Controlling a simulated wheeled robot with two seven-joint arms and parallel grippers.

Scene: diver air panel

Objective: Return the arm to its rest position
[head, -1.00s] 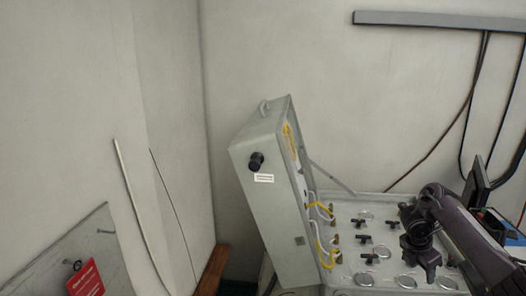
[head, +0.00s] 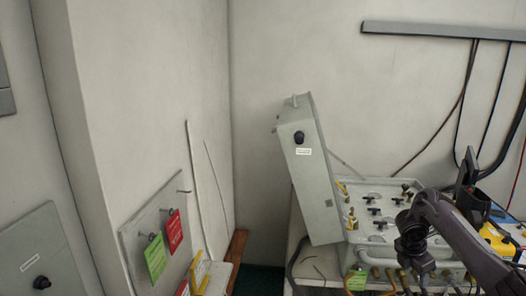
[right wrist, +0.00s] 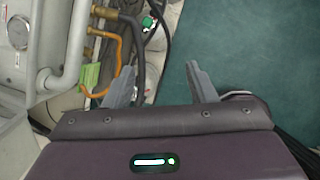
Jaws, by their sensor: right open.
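My right arm comes in from the right in the head view, with its gripper (head: 422,268) low in front of the air panel (head: 362,237). In the right wrist view the gripper (right wrist: 160,75) has its two grey fingers spread apart with nothing between them. Beyond the fingers are hoses and floor. The panel's grey lid (head: 312,180) stands open and tilted, with a black knob on its side. Black valve handles and round gauges show on the panel top. My left gripper is not in view.
A board (head: 135,238) on the left holds a green tag (head: 155,258) and a red tag (head: 174,232). Yellow and dark equipment (head: 497,240) stands right of the panel. Orange and black hoses (right wrist: 117,45) run close to the fingers. Green floor (right wrist: 240,50) lies open to their right.

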